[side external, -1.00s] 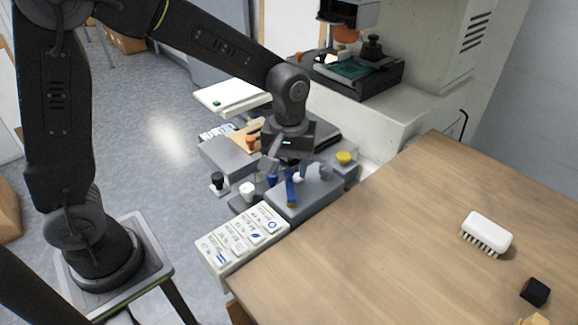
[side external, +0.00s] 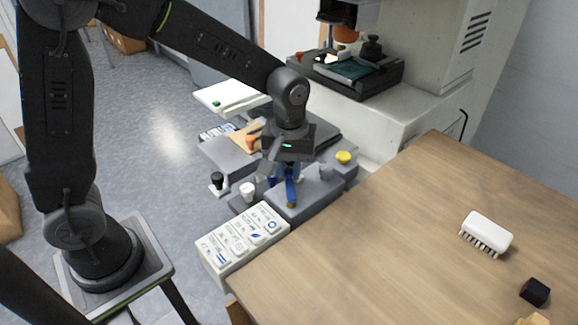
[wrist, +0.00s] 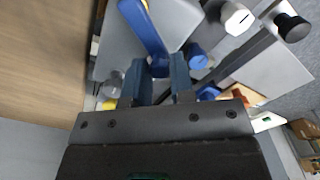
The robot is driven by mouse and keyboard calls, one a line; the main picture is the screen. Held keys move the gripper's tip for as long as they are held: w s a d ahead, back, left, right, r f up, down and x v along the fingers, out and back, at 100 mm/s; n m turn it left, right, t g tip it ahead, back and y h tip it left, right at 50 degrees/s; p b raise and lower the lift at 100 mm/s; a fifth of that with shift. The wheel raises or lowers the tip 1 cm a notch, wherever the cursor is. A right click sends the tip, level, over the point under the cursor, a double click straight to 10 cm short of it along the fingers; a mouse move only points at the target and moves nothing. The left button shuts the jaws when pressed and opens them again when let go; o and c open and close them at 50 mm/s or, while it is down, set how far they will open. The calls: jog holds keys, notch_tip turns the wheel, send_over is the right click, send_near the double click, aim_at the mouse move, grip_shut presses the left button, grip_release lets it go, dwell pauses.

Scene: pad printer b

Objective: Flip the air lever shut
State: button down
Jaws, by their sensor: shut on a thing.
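The blue air lever (side external: 291,196) sits on a grey block (side external: 312,190) at the table's left edge. In the wrist view the lever (wrist: 143,25) is a long blue bar running from the top edge down to a round blue end between my fingertips. My gripper (side external: 287,172) points down over the block, and in the wrist view my gripper (wrist: 162,66) is shut on the lever near that round end. The fingers partly hide the grip in the side view.
A white knob (side external: 247,190), a black knob (side external: 217,178) and a yellow knob (side external: 344,157) stand close around the lever. A white button panel (side external: 243,243) lies in front. The wooden table (side external: 390,235) is mostly clear, with a white brush (side external: 486,233) at right.

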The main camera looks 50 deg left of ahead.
jog(key=m, duration=0.2)
jog(key=w+d+m, duration=0.1)
jog(key=m, duration=0.1)
jog(key=shift+w+d, duration=0.1)
jog(key=shift+w, duration=0.05)
jog(key=c, duration=1)
grip_release()
notch_tip(320, 180, up, 14)
jog(key=shift+f, duration=0.1)
